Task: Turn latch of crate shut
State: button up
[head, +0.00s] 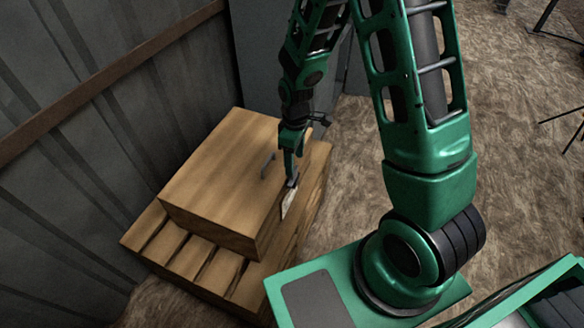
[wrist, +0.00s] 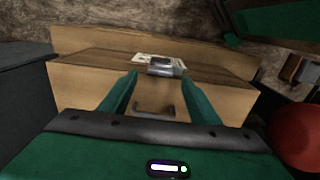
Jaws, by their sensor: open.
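The wooden crate (head: 215,165) is closed, with a dark handle (head: 266,165) on its top. In the wrist view, the crate (wrist: 85,90) shows the handle (wrist: 155,110) nearer me. The latch (wrist: 165,67) is a grey metal piece beside a pale plate (wrist: 143,57) at the crate's far edge. The pale plate also shows in the head view (head: 288,204) on the crate's right side. My gripper (head: 291,182) points down at that edge; in the wrist view its green fingers (wrist: 158,75) are apart, on either side of the latch. Contact cannot be told.
The crate rests on a slatted wooden pallet (head: 160,238) next to a corrugated wall (head: 70,150) with a brown rail. A grey cabinet (head: 258,60) stands behind. Brown ground (head: 535,110) to the right is mostly free. A red rounded thing (wrist: 297,135) shows at the wrist view's right.

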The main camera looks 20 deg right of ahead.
jog(key=shift+f, duration=2.2)
jog(key=shift+c, duration=0.7)
jog(key=c, duration=0.9)
jog(key=shift+a, duration=0.25)
jog(key=shift+d, duration=0.15)
